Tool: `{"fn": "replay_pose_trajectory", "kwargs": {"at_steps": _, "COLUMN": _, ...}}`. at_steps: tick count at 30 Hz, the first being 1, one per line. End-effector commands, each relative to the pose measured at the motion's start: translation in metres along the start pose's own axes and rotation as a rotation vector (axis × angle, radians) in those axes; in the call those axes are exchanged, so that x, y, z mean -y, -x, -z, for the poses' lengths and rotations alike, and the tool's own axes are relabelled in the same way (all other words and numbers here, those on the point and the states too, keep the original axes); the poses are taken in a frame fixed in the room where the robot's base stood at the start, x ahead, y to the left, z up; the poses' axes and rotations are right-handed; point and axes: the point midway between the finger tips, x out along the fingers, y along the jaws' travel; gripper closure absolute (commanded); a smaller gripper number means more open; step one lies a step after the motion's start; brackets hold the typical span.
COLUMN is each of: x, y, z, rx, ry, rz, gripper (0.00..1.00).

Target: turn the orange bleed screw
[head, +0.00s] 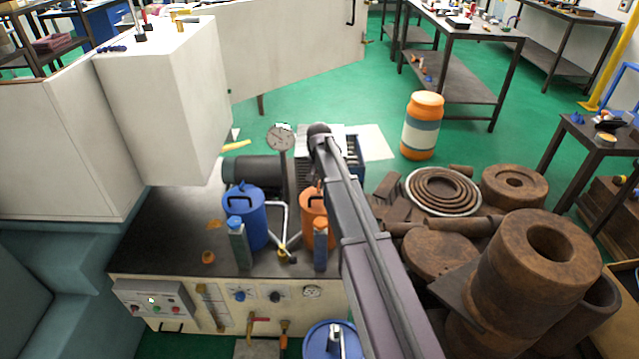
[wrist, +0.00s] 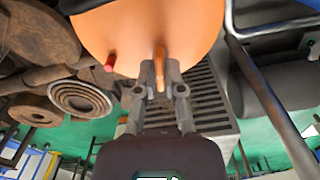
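The orange bleed screw (wrist: 160,70) is a thin orange stem on a rounded orange body (wrist: 120,35), which fills the top middle of the wrist view. My gripper (wrist: 161,78) has a finger on each side of the stem. The fingers are drawn close together and appear shut on it. In the head view an orange can (head: 312,215) stands on the dark bench top, partly covered by my arm. The bleed screw and my fingertips are hidden there.
A blue can (head: 244,212) and two small bottles stand near the orange can. Rusty cylinders and rings (head: 545,260) crowd the right. A red peg (wrist: 109,63) juts out left of the screw in the wrist view.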

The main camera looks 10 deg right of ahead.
Motion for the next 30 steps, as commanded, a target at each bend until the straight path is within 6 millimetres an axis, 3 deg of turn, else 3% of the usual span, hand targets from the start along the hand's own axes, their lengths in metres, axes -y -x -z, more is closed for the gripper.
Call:
{"fn": "replay_pose_trajectory", "kwargs": {"at_steps": 1, "x": -0.0006, "y": -0.0003, "z": -0.0011, "rx": 0.001, "ry": 0.000, "rz": -0.001, "gripper": 0.71}}
{"fn": "replay_pose_trajectory", "kwargs": {"at_steps": 3, "x": -0.0005, "y": -0.0003, "z": -0.0008, "rx": 0.001, "ry": 0.000, "rz": -0.001, "gripper": 0.54}}
{"fn": "replay_pose_trajectory", "kwargs": {"at_steps": 19, "x": -0.0001, "y": 0.0000, "z": 0.0002, "rx": -0.001, "ry": 0.018, "rz": 0.000, "gripper": 0.54}}
{"fn": "replay_pose_trajectory", "kwargs": {"at_steps": 30, "x": 0.0000, "y": 0.0000, "z": 0.0003, "rx": -0.001, "ry": 0.177, "rz": 0.000, "gripper": 0.54}}
